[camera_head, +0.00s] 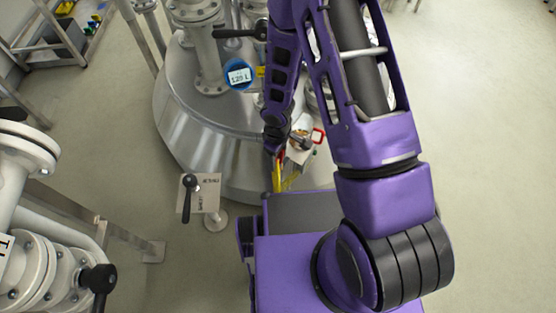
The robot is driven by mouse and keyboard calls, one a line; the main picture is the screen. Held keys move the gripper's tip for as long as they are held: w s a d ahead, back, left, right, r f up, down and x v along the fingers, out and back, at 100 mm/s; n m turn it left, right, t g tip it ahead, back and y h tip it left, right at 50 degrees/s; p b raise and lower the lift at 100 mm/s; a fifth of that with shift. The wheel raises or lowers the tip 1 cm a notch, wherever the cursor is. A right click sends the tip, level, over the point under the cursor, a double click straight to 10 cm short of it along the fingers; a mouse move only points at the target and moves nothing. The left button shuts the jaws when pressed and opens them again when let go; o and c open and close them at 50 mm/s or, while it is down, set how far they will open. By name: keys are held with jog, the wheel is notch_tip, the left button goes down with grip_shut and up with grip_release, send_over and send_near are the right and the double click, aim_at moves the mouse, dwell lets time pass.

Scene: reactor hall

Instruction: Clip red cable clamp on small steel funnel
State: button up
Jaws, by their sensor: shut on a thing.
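My gripper (279,160) is at the end of my purple arm, low in front of the steel vessel, just beyond my purple base. It is small in this view. A small red piece shows at its fingers and looks like the red cable clamp (281,156); the gripper is shut on it. A yellow part (279,179) shows just below it. I cannot make out the small steel funnel for certain; small metallic and orange-brown items lie just right of the gripper, partly covered by my arm.
The large steel vessel (180,120) stands behind the gripper. A red loop (318,135) shows right of it. A post with a black lever and sign plate (208,193) stands to the left. White flanged pipes (40,260) fill the lower left. The floor at right is clear.

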jog(key=shift+c, duration=0.6)
jog(key=shift+r+p, duration=1.75)
jog(key=shift+r, duration=0.55)
jog(key=shift+w, duration=0.1)
